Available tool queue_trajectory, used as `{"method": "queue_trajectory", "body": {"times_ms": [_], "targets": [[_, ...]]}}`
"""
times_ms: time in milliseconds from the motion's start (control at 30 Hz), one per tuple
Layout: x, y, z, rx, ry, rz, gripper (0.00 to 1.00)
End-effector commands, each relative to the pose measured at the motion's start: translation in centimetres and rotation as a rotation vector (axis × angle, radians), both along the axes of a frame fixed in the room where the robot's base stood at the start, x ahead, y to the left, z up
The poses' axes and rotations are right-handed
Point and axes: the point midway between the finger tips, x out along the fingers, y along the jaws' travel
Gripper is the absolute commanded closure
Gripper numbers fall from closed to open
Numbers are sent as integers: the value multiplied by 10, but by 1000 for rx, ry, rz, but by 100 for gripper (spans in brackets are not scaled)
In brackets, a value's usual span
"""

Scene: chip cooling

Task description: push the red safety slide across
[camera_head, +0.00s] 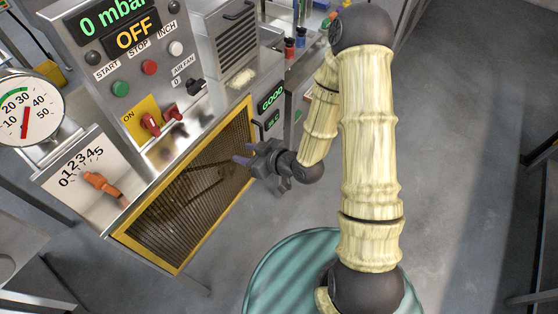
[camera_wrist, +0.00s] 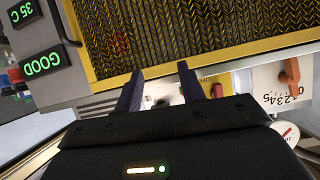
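On the machine's front a red handle (camera_head: 150,124) sits on a yellow plate marked ON. A second red part (camera_head: 172,113) is just to its right; I cannot tell for sure which is the safety slide. In the wrist view a red part (camera_wrist: 217,90) shows partly behind the right finger, beside yellow. My gripper (camera_head: 243,154) is in front of the mesh guard's right side, below and right of the red parts, apart from them. In the wrist view my gripper (camera_wrist: 158,72) has its two dark fingers spread, with nothing between them.
A yellow-framed mesh guard (camera_head: 185,195) covers the machine's lower front. Above are green (camera_head: 120,88) and red (camera_head: 149,67) buttons, a white button and an OFF display (camera_head: 136,36). An orange lever (camera_head: 103,186) and a gauge (camera_head: 27,107) are at left. Floor is open at right.

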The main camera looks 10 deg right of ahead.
Motion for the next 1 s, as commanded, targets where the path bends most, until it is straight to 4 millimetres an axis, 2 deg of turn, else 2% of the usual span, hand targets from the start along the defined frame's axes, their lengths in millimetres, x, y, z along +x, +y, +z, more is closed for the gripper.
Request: {"method": "queue_trajectory", "body": {"times_ms": [33,300,700,1000], "targets": [[2,-5,-7,-31,11,-7,60],[6,-34,-27,-182,100,-67,60],[4,-79,-41,-348,236,-195,60],[1,-88,-40,-374,269,-224,60]]}}
